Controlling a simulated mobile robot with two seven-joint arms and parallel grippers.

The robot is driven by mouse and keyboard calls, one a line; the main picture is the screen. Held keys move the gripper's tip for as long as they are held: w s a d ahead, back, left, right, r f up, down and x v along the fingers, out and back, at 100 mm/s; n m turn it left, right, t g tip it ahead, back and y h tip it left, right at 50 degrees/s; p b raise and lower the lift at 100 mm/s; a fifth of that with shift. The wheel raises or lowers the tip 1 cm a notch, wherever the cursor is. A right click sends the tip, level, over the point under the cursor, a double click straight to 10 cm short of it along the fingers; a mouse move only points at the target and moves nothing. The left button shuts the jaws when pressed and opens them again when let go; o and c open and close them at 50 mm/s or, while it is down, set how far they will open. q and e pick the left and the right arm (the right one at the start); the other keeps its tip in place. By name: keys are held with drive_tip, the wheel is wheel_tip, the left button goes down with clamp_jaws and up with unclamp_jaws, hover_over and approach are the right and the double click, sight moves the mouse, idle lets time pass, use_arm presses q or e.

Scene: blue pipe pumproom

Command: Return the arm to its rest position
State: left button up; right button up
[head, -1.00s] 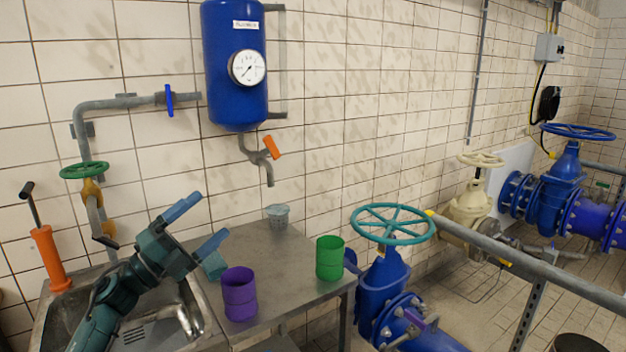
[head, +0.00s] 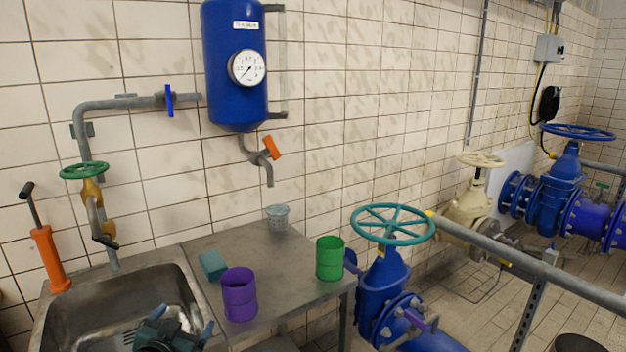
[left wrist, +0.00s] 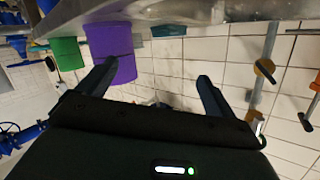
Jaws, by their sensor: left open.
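My left gripper (head: 182,330) is at the bottom edge of the head view, low in front of the sink. It also shows in the left wrist view (left wrist: 158,85), with its two blue fingers spread apart and nothing between them. The rest of the left arm is out of the head view. A purple cup (head: 239,296) stands on the metal counter to the right of the gripper, apart from it. My right gripper is not in view.
The metal counter (head: 250,250) also carries a teal block (head: 213,265), a green cup (head: 330,258) and a small grey bucket (head: 278,217). The sink (head: 125,300) lies left. An orange hand pump (head: 50,259) and blue valve (head: 385,285) flank the counter.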

use_arm(q)
drive_tip(key=s+d+f+g+h, duration=0.1)
drive_tip(key=s+d+f, duration=0.3)
drive_tip(key=s, duration=0.6)
drive_tip(key=s+d+f+g+h, duration=0.1)
drive_tip(key=s+d+f, duration=0.3)
drive_tip(key=s, duration=0.6)
drive_tip(key=s+d+f+g+h, duration=0.1)
drive_tip(key=s+d+f, duration=0.3)
drive_tip(key=s, duration=0.6)
drive_tip(key=shift+d+f+n+g, duration=0.2)
drive_tip(key=shift+d+n+g, duration=0.1)
drive_tip(key=shift+d+g, duration=0.5)
drive_tip(key=shift+s, duration=0.1)
